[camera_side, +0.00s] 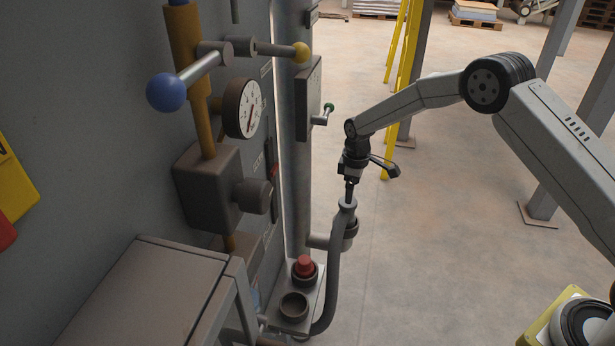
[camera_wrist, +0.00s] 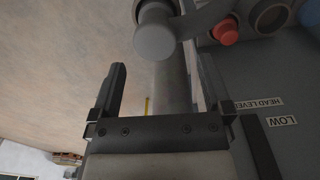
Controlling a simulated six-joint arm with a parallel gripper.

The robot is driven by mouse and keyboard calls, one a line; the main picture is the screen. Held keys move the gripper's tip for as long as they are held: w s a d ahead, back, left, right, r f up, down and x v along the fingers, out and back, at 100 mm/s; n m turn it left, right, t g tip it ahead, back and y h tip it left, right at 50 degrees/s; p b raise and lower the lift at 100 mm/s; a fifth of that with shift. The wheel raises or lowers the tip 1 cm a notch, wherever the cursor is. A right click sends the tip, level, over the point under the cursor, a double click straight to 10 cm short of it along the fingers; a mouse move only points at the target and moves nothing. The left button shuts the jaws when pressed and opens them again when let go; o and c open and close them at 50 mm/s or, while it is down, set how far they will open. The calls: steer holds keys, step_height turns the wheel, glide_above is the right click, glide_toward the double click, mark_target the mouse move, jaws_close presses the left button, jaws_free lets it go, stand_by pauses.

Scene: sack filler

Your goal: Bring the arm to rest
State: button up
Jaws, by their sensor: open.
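My gripper (camera_side: 350,192) points down in the side view, right above the rounded top of a grey curved pipe or lever (camera_side: 333,265). In the wrist view my gripper (camera_wrist: 162,75) shows two dark fingers spread wide apart with nothing clasped between them. A grey round-ended knob (camera_wrist: 154,40) lies just ahead of the fingertips. The side view does not show clearly whether the fingertips touch the pipe's top. My arm reaches in from the right, bent at the elbow.
A red button (camera_side: 305,266) sits low beside the pipe. Open floor (camera_side: 440,230) lies right of the pipe.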

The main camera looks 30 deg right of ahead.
steer(key=s+r+m+t, duration=0.1)
steer(key=s+r+m, duration=0.3)
steer(key=s+r, duration=0.75)
steer(key=s+m+t, duration=0.1)
steer(key=s+m, duration=0.3)
steer(key=s, duration=1.2)
steer(key=shift+s+r, duration=0.4)
steer(key=shift+r, duration=0.05)
